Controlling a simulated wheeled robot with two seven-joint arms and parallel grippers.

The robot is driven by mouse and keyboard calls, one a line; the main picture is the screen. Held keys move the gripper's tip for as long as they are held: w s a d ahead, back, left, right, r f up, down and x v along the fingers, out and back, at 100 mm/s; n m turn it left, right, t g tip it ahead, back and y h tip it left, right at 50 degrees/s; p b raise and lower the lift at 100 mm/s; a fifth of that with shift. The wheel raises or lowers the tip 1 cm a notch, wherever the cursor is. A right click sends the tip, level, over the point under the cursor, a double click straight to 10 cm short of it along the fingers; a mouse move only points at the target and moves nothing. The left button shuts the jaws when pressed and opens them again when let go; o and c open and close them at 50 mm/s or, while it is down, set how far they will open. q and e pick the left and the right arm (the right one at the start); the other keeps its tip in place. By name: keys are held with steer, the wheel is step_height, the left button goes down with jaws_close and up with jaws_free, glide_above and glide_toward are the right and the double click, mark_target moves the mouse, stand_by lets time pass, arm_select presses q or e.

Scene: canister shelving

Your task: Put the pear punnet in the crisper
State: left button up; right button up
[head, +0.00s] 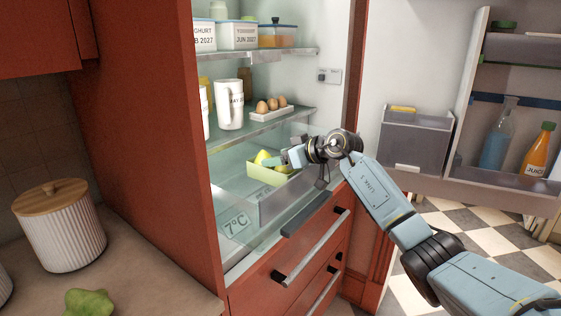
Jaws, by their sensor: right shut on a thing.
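The pear punnet, a light green tray (262,175) with yellow-green pears (262,157) in it, is inside the lower part of the open fridge. My right gripper (287,160) is shut on the punnet at its right side. The crisper is a clear drawer (270,207) low in the fridge, with a grey bar along its front. The punnet is over or within the crisper's area; I cannot tell whether it touches the bottom. My left gripper is not in view.
The shelf above holds a white cup (229,118) and an egg tray (272,115). The top shelf holds labelled tubs (238,36). The open fridge door (425,70) on the right holds bottles. A ribbed canister (60,228) stands on the left counter.

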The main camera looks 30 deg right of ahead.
steer(key=shift+f+p, duration=0.55)
steer(key=shift+f, duration=0.35)
steer(key=o, duration=1.2)
steer(key=shift+f, duration=0.1)
steer(key=shift+o, duration=0.2)
steer(key=shift+r+b, duration=0.3)
steer(key=shift+b, duration=0.1)
steer(key=v, duration=1.2)
steer(key=shift+r, duration=0.25)
